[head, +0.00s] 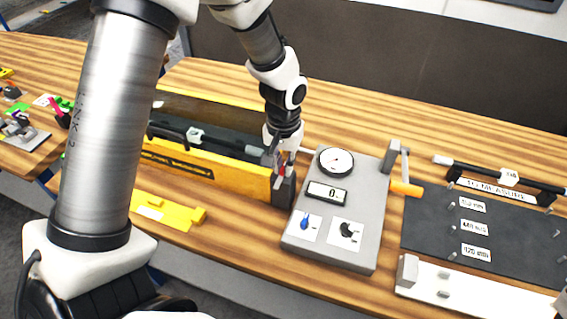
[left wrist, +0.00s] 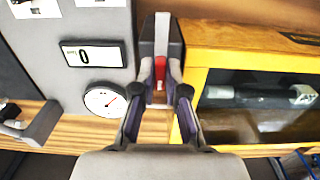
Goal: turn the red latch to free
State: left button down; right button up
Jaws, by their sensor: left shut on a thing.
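The red latch (left wrist: 160,70) shows in the left wrist view against a dark block (left wrist: 150,45) at the end of the yellow case (left wrist: 193,75). My left gripper (left wrist: 160,88) is shut on the latch, its two fingers on either side of it. In the head view the left gripper (head: 280,165) points down at the right end of the yellow case (head: 195,168), and only a small bit of the red latch (head: 282,171) shows between the fingers. The latch's exact angle is hard to tell. My right gripper is not in view.
A dark labelled board (head: 480,225) lies farther right. Yellow parts (head: 165,211) lie in front.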

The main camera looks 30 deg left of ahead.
pick_arm(q)
jog(key=c, duration=1.2)
grip_release()
notch_tip(320, 180, up, 12)
